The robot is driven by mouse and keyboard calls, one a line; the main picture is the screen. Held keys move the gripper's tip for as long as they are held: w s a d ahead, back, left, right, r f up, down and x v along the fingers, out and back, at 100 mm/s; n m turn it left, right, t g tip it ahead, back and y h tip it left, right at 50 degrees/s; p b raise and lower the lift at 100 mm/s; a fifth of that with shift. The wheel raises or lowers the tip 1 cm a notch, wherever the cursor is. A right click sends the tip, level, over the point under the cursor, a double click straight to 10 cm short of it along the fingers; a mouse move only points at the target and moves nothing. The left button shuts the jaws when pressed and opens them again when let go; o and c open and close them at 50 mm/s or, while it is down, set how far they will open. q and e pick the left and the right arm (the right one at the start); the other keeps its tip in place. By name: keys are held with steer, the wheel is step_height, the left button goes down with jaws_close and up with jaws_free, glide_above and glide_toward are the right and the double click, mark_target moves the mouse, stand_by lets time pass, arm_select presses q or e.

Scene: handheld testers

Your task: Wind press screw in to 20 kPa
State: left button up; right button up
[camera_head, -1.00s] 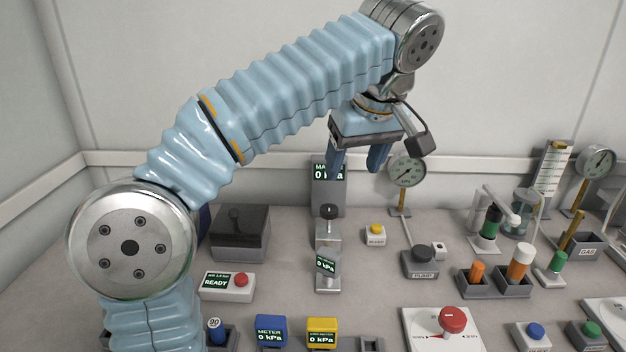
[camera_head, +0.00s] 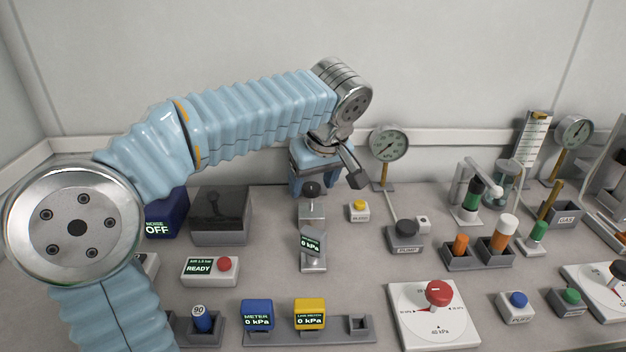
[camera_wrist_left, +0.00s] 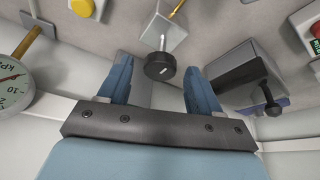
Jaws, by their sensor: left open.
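A black round knob on a metal shaft (camera_head: 312,189), seemingly the press screw, rises from a grey block (camera_head: 312,209). A small tilted screen (camera_head: 312,243) in front of the block reads 0 kPa. My left gripper (camera_head: 315,184) is open at the knob, coming from behind and above. In the left wrist view the knob (camera_wrist_left: 160,67) shows between the two blue fingers (camera_wrist_left: 158,85), near their tips, with a gap on each side; contact is not visible. My right gripper is not in view.
A round gauge (camera_head: 388,143) stands right of my gripper. A yellow-topped bleed button (camera_head: 359,210) and a black pump knob (camera_head: 405,232) are to the right. A dark grey box (camera_head: 220,214) stands to the left. Blue (camera_head: 257,314) and yellow (camera_head: 310,314) meters, both reading 0 kPa, sit in front.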

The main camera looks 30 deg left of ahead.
arm_select(q)
steer(key=shift+f, duration=0.1)
steer(key=c, duration=1)
steer(key=shift+c, duration=0.2)
steer(key=shift+m, duration=0.4)
